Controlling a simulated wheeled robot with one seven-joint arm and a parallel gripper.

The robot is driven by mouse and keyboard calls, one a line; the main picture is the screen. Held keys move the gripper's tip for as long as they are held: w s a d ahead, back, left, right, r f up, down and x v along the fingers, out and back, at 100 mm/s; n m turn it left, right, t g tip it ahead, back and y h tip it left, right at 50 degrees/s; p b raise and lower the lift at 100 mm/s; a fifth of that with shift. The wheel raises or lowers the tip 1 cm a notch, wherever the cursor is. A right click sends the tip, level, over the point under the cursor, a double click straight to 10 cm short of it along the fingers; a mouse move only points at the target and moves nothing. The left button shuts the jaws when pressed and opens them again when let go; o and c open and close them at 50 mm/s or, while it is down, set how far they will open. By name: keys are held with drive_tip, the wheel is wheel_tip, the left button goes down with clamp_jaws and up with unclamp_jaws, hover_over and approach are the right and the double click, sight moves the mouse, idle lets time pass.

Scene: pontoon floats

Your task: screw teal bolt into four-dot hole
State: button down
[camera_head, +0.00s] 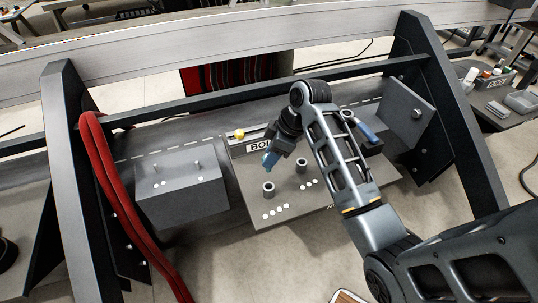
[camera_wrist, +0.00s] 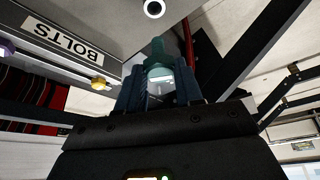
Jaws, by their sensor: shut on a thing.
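The teal bolt (camera_head: 269,161) is in my gripper (camera_head: 274,153), its lower end hanging above the grey plate. In the wrist view the teal bolt (camera_wrist: 157,57) stands out between the two dark fingers of my gripper (camera_wrist: 160,82). The four-dot hole (camera_head: 268,187) is the top of a short round post on the plate, with a row of white dots in front of it. The bolt is above this post and apart from it. A round hole rim (camera_wrist: 153,8) shows at the top of the wrist view, beyond the bolt; its dots are out of view.
Another post (camera_head: 301,164) with fewer dots stands to the right. A grey block (camera_head: 182,190) with two pins is at the left. A yellow bolt (camera_head: 239,134) sits at the BOLTS strip (camera_head: 258,146) behind. Red hoses (camera_head: 105,175) and slanted dark frame beams flank the work area.

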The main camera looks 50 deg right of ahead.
wheel_tip(320, 180, down, 6)
drive_tip(key=b, duration=0.3)
drive_tip(key=shift+r, duration=0.1)
idle(0.6)
drive_tip(key=shift+p, duration=0.65)
idle(1.6)
drive_tip(key=shift+f+b, duration=1.45)
drive_tip(key=shift+f, duration=1.05)
drive_tip(key=c, duration=0.7)
unclamp_jaws()
drive_tip(key=shift+o, duration=0.2)
drive_tip(key=v, duration=0.7)
drive_tip(key=shift+s+r, duration=0.15)
drive_tip(key=shift+r, duration=0.25)
